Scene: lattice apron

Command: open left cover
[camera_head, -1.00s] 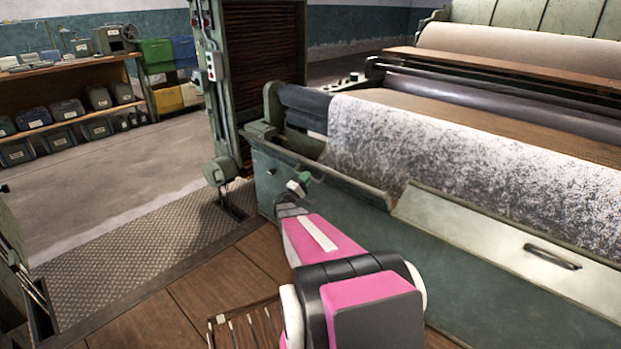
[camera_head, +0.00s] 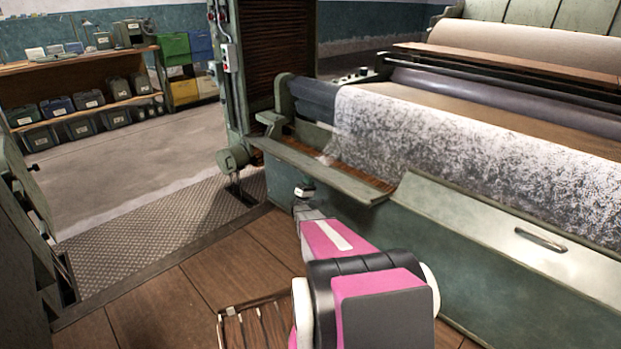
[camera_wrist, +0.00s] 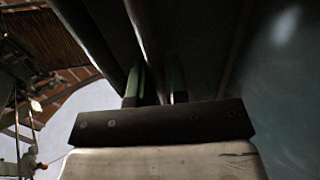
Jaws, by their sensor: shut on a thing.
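The left cover (camera_head: 318,170) is a long green-grey panel on the front of the machine. It stands out roughly level, and a brown slatted strip (camera_head: 372,183) shows behind it. My gripper (camera_head: 304,191) is below the cover's front edge. In the wrist view my gripper (camera_wrist: 155,85) has its two green-tipped fingers closed on either side of a dark bar (camera_wrist: 143,40), which appears to be the cover's handle. The handle is hidden in the head view. The cover's dark underside fills the upper middle of the wrist view.
The right cover (camera_head: 480,215) with its handle (camera_head: 541,240) lies sloped beside the left one. A green post (camera_head: 232,90) stands at the left end of the machine. A shelf with bins (camera_head: 85,98) is at the far left. The floor plate (camera_head: 160,215) is clear.

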